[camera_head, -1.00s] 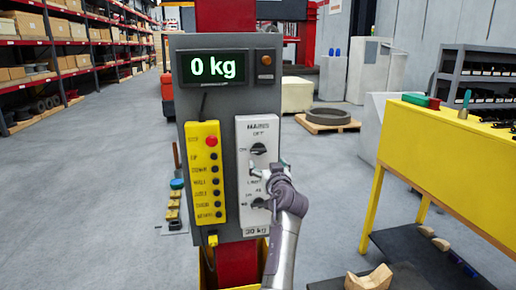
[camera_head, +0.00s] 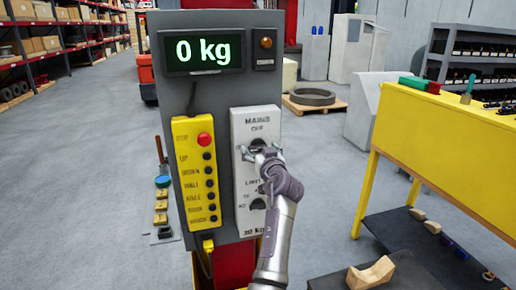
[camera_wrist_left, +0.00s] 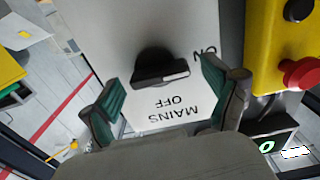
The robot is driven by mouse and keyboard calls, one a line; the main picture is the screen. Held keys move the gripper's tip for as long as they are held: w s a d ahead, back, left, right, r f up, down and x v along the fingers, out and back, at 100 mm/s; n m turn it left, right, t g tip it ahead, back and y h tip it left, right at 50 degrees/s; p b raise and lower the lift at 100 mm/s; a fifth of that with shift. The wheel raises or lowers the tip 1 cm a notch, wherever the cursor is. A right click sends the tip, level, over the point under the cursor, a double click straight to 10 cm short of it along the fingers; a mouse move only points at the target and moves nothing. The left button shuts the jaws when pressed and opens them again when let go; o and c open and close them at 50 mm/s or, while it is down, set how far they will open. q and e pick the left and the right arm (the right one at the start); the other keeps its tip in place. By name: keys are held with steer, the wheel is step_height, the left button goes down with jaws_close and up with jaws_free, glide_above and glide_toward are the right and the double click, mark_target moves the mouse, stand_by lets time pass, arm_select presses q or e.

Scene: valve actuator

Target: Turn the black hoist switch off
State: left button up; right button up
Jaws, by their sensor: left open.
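The black MAINS switch (camera_head: 258,145) is a round knob with a raised bar on a white panel (camera_head: 240,222). In the left wrist view the knob (camera_wrist_left: 158,62) shows upside down, with OFF printed below it and ON to its right. Its bar lies crosswise, one end toward ON, not toward OFF. My left gripper (camera_head: 256,157) is at the knob, partly covering it in the head view. In the wrist view its green-padded fingers (camera_wrist_left: 162,95) are spread on either side of the knob, apart from it. My right gripper is not in view.
A LIMIT knob (camera_head: 258,204) sits lower on the white panel, near my wrist. A yellow button box (camera_head: 190,160) with a red button is to the left. A display (camera_head: 205,51) above reads 0 kg. A yellow bench (camera_head: 440,135) stands to the right.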

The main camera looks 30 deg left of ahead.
arm_select(q)
steer(key=shift+d, duration=0.1)
steer(key=shift+c, duration=1.6)
steer(key=c, duration=0.8)
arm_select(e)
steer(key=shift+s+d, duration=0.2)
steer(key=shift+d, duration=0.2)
